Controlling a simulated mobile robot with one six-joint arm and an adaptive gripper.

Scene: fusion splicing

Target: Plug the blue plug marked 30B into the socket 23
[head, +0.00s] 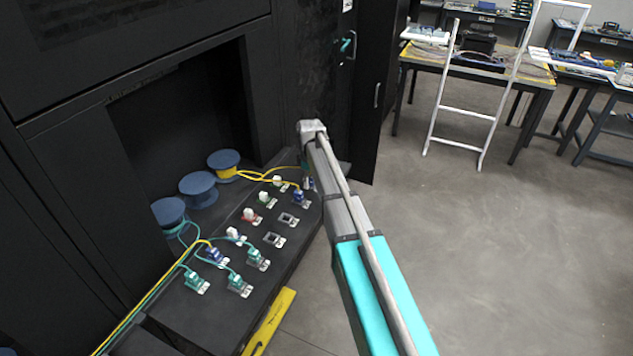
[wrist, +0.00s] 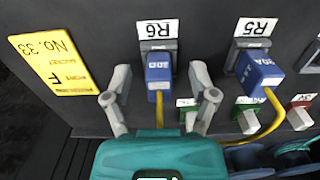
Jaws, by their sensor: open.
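A blue plug (wrist: 159,72) with a yellow cable sits in the socket labelled R6 in the wrist view. Its upside-down marking looks like 30B, but is small. My gripper (wrist: 159,97) is open, with one finger on each side of this plug and gaps between. A second blue plug (wrist: 260,70), marked 30A, sits tilted in the socket labelled R5. In the head view this blue plug also shows (head: 300,198), while my gripper is mostly hidden behind my arm at the panel's far end. I cannot read which socket is 23.
Two empty sockets (head: 289,219) (head: 274,240) lie on the black panel. A yellow sign (wrist: 52,64) reads No. 33. Open floor lies right.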

